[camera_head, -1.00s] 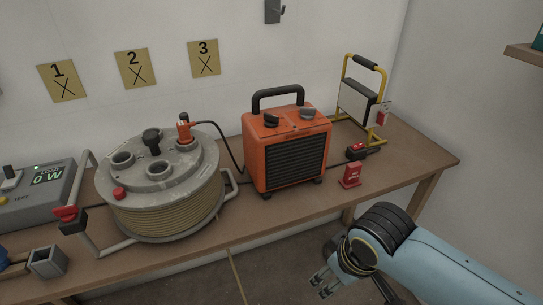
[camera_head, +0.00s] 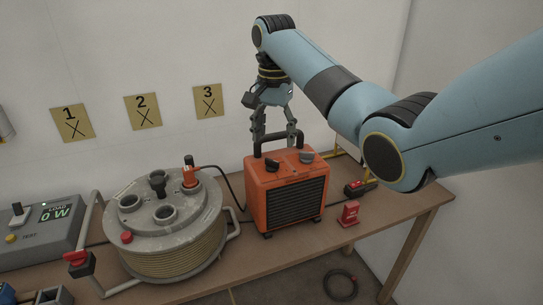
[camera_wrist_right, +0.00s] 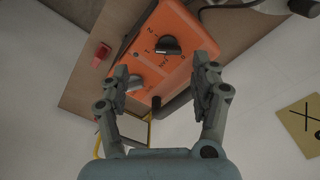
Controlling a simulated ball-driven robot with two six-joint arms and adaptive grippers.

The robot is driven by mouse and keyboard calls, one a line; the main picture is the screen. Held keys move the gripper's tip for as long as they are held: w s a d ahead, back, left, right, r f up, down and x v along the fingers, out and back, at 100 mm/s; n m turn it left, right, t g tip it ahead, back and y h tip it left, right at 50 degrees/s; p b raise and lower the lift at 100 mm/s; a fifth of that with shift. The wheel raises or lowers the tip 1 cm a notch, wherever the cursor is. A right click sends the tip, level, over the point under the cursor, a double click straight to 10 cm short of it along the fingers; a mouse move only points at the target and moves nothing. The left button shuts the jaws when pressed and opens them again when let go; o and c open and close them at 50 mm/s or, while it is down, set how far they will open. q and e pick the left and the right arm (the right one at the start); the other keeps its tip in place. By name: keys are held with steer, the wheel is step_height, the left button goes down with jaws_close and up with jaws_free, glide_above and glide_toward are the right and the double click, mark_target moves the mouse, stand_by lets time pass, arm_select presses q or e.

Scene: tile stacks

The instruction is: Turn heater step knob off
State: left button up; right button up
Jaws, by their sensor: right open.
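The orange heater (camera_head: 290,173) stands on the bench with a black front grille and a black top handle. Two knobs sit on its top: a dark left knob (camera_head: 271,166) and a greyer right knob (camera_head: 307,156). In the right wrist view the dark knob (camera_wrist_right: 168,45) lies beside printed step marks, with the greyer knob (camera_wrist_right: 135,83) near one finger. Its exact pointer setting is hard to read. My right gripper (camera_head: 276,136) points down above the heater's handle, open and empty. It also shows in the wrist view (camera_wrist_right: 163,70), apart from the dark knob. My left gripper is out of view.
A grey cable reel (camera_head: 165,240) with plugs stands left of the heater. A load meter (camera_head: 40,230) reading 0 W is at far left. My right arm covers the work lamp.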

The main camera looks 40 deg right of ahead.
mark_target(272, 160)
steer(key=shift+m, duration=0.7)
steer(key=f, duration=0.2)
steer(key=w+f, duration=0.1)
steer(key=f, duration=0.4)
steer(key=shift+w+d+f+p, duration=0.3)
steer(key=shift+w+f+p, duration=0.1)
steer(key=c, duration=1.2)
steer(key=shift+o, duration=0.2)
